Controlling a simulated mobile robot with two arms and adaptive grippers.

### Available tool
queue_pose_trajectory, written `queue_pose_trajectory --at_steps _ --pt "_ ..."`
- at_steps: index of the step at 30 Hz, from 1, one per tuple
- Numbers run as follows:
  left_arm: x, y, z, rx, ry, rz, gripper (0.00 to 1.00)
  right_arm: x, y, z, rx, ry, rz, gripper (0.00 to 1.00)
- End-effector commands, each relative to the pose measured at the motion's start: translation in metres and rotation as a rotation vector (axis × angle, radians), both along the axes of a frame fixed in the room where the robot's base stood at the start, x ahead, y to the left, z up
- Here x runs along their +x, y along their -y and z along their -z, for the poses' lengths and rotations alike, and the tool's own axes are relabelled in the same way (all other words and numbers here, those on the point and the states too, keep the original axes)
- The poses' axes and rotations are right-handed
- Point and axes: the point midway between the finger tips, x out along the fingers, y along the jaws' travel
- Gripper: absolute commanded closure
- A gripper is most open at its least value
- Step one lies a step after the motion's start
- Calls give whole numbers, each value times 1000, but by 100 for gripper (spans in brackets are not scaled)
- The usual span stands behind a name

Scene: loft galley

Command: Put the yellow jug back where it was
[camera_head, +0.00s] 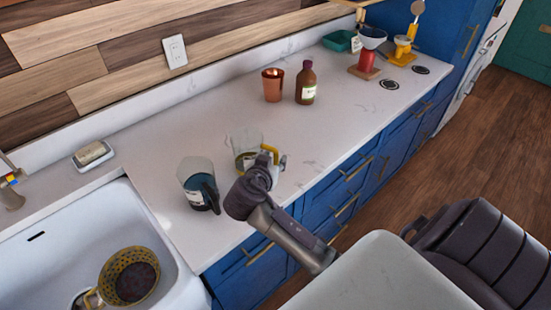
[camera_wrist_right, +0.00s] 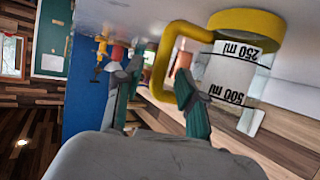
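The yellow jug (camera_head: 243,146) is clear with a yellow base and handle, and stands on the white counter, partly hidden by my right gripper. In the right wrist view the jug (camera_wrist_right: 228,75) appears upside down, with "250 ml" and "500 ml" marks. My right gripper (camera_head: 272,160) is at its handle side. In the wrist view its fingers (camera_wrist_right: 157,80) are apart, one on each side of the yellow handle, with gaps showing; I see no firm hold. My left gripper is not in view.
A clear jug with a dark handle and blue contents (camera_head: 192,183) stands close left. A copper cup (camera_head: 272,85) and brown bottle (camera_head: 306,83) stand behind. The sink (camera_head: 60,240) holds a yellow colander (camera_head: 130,277). Counter (camera_head: 345,125) to the right is clear.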

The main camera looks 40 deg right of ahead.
Motion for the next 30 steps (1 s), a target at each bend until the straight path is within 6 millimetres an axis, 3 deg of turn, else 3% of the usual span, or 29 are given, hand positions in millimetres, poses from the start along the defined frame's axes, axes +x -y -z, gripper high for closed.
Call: queue_pose_trajectory --at_steps 6,13,30 --pt "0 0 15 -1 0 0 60 -26 -38 -16 7 3 0 60" --pt "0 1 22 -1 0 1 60 -46 -67 -32 4 2 1 60" --pt "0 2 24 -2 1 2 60 -54 -77 -40 1 1 3 60"
